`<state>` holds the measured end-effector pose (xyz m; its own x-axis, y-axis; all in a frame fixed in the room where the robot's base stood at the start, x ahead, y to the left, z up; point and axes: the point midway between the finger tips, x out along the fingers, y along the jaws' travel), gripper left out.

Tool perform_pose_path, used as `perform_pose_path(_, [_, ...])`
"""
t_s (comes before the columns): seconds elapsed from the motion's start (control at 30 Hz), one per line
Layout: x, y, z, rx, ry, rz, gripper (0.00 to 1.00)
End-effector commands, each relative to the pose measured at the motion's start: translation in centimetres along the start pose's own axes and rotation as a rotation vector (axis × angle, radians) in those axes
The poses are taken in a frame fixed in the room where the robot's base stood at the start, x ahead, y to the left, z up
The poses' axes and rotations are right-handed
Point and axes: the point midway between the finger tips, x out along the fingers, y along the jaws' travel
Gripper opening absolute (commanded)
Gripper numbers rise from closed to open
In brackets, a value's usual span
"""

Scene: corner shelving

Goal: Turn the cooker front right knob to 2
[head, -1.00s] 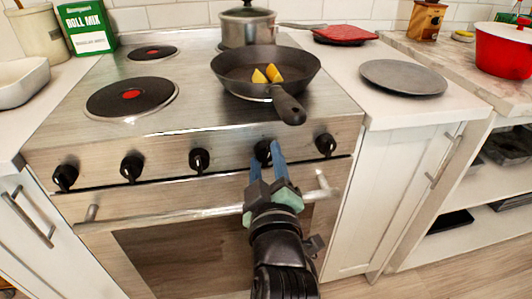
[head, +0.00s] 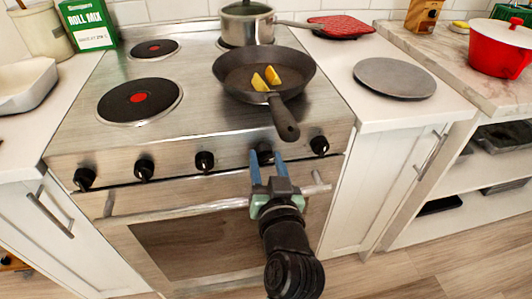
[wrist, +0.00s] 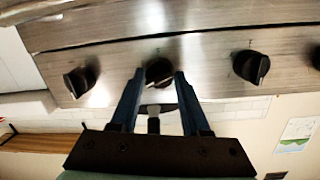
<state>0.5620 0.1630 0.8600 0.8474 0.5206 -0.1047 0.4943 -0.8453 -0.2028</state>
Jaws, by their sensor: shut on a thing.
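The cooker (head: 115,140) has a steel front panel with several black knobs in a row. My gripper (head: 266,155) is at the second knob from the right (head: 264,149), its blue fingers one on each side of it. In the wrist view, which looks upside down, this knob (wrist: 159,71) sits between the two fingertips of my gripper (wrist: 159,75), and they are shut on it. The rightmost knob (head: 319,145) is free, and it also shows in the wrist view (wrist: 80,80). Knob markings and the exact setting cannot be read.
A dark frying pan (head: 232,78) with yellow wedges stands on the front right of the hob, its handle (head: 285,118) pointing at the panel above my gripper. The oven handle (head: 170,208) runs below the knobs. A grey round plate (head: 395,78) lies on the right counter.

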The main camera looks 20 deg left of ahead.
Motion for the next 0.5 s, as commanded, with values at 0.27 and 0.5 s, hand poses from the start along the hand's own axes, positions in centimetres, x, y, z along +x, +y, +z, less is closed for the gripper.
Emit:
perform_pose_path(0.27, [-0.01, 0.0, -0.11, 0.265, -0.022, -0.025, 0.0])
perform_pose_path(0.5, [-0.01, 0.1, -0.09, 0.488, -0.036, -0.046, 0.0])
